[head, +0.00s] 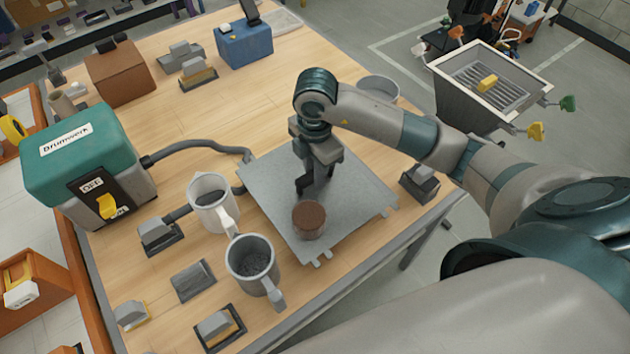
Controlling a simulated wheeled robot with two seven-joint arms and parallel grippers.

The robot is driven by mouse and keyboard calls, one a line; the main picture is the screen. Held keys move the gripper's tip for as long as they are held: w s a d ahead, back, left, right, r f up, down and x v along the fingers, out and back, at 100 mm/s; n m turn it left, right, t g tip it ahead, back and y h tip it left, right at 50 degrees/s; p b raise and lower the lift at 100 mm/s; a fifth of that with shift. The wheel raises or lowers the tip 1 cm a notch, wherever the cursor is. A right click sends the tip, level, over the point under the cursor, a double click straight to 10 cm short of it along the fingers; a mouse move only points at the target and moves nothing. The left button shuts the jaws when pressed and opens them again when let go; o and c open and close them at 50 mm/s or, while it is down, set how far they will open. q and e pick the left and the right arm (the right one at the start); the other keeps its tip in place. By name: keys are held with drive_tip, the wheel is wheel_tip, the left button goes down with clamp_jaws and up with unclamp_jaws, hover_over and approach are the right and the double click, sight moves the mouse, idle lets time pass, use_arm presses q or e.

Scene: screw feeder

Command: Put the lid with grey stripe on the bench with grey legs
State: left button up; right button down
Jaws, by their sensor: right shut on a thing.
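A square grey plate with small edge tabs (355,182), which I take to be the lid, is over the bench top (380,245) near its right edge. I cannot make out a stripe on it or tell whether it touches the bench. My right gripper (314,184) is shut at the middle of the plate; its fingers hide the grip point. A brown round block (309,220) is on the plate, just in front of the fingers. The bench is pale wood, and a grey leg shows under its right edge. My left gripper is not in view.
A teal Brunwerk box (75,155) with a yellow switch stands at left. A white mug (212,205) and a grey mug (252,265) are close left of the plate. A dark block (420,185) is to its right. An open hopper (455,75) stands beyond the bench.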

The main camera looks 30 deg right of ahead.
drive_tip(key=shift+f+p, duration=0.6)
drive_tip(key=shift+f, duration=1.2)
drive_tip(key=shift+f, duration=0.15)
drive_tip(key=c, duration=1.6)
unclamp_jaws()
drive_tip(key=shift+r, duration=0.25)
